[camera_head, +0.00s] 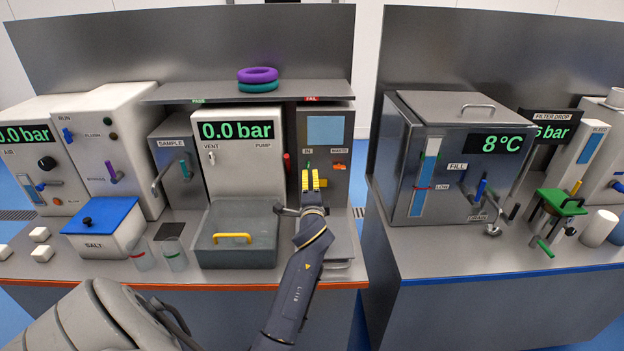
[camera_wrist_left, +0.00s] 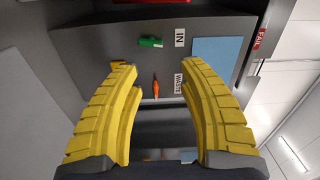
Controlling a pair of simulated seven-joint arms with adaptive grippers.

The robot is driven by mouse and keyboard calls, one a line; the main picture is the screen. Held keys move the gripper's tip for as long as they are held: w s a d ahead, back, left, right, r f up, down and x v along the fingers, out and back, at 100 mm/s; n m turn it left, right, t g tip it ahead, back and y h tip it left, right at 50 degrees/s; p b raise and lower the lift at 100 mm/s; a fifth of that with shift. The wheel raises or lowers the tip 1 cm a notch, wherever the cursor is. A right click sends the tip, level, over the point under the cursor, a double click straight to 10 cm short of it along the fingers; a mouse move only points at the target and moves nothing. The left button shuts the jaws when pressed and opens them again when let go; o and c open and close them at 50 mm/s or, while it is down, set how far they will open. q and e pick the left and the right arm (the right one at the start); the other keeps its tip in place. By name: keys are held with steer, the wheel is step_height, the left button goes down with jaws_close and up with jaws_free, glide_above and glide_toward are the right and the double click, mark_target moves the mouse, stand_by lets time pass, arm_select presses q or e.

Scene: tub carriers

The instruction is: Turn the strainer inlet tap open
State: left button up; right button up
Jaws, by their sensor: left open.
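No label reading "strainer" can be made out. A grey panel (camera_head: 322,188) carries a small green tap (camera_head: 308,165) under an IN label and an orange tap (camera_head: 338,166) under a WASTE label. In the head view the green handle stands upright and the orange one lies sideways. My left gripper (camera_head: 314,180), with yellow fingers, is in front of this panel, just below the green tap. In the left wrist view the open, empty fingers (camera_wrist_left: 160,110) frame the orange tap (camera_wrist_left: 155,88), and the green tap (camera_wrist_left: 150,42) lies beyond them. My right gripper is not in view.
The pump box (camera_head: 240,160) with a red lever stands left of the panel. A lidded grey tub (camera_head: 238,255) sits before it. On the right counter are a tank (camera_head: 440,150) and a green-topped stand (camera_head: 560,202). A shelf (camera_head: 320,91) overhangs the panel.

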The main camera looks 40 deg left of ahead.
mark_target(317, 163)
arm_select(q)
steer(key=w+d, duration=0.1)
steer(key=w+d+g+y, duration=0.1)
steer(key=w, duration=0.1)
steer(key=w+d+g, duration=0.1)
steer(key=w, duration=0.1)
steer(key=shift+d+f+y, duration=0.15)
steer(key=shift+f+y, duration=0.15)
steer(key=shift+y, duration=0.1)
jaws_close()
steer(key=shift+g+y, duration=0.6)
steer(key=shift+y, duration=0.1)
steer(key=x, duration=0.9)
steer(key=shift+w+a+f, duration=0.15)
steer(key=shift+a+f, duration=0.2)
steer(key=shift+a, duration=0.05)
